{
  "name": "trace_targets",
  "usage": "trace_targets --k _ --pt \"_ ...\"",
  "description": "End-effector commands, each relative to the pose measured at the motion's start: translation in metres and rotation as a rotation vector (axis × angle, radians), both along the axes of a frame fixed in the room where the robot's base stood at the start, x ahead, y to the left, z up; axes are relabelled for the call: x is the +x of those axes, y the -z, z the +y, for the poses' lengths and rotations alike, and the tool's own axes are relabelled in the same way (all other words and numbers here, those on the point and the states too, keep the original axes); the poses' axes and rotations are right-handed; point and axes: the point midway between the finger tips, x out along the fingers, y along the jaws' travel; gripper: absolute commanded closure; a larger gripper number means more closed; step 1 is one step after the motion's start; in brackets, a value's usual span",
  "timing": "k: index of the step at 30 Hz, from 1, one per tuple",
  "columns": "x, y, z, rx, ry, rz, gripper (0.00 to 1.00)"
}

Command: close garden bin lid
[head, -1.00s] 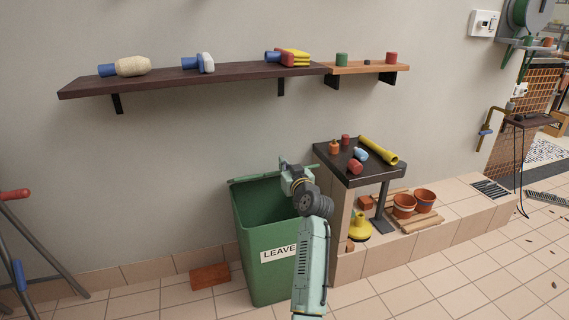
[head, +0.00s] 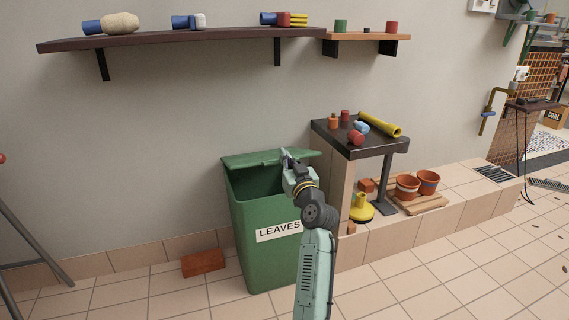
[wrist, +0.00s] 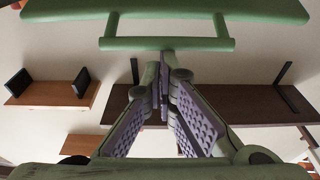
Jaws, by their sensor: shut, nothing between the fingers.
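The green garden bin (head: 272,263) with a "LEAVES" label stands on the tiles against the wall. Its mouth is partly uncovered and the inside looks dark. The green lid (head: 245,160) is at the bin's back edge, tilted, part of it over the rear of the mouth. My gripper (head: 287,156) is at the lid's front edge, above the bin's right side. In the wrist view the shut, empty fingers (wrist: 163,62) point at the lid's handle bar (wrist: 190,44), with the lid edge (wrist: 165,10) beyond. I cannot tell whether the fingertips touch the bar.
A dark side table (head: 335,137) with a yellow roll and small colored items stands right of the bin, close to my arm. A dark wall shelf (head: 180,37) hangs above. A red brick (head: 203,263) lies left of the bin. The tiled floor in front is largely clear.

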Motion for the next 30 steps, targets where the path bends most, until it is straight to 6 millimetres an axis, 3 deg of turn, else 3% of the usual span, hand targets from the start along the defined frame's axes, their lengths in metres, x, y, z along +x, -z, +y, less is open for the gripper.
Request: trace_targets --k 1,11,25,30 --pt "-0.002 0.017 -0.001 0.003 0.001 -0.009 1.00" --pt "-0.011 0.049 -0.003 0.008 0.001 -0.025 1.00" --pt "-0.011 0.046 -0.003 0.008 0.000 -0.024 1.00" --pt "-0.009 0.024 0.002 0.006 -0.001 -0.026 1.00"
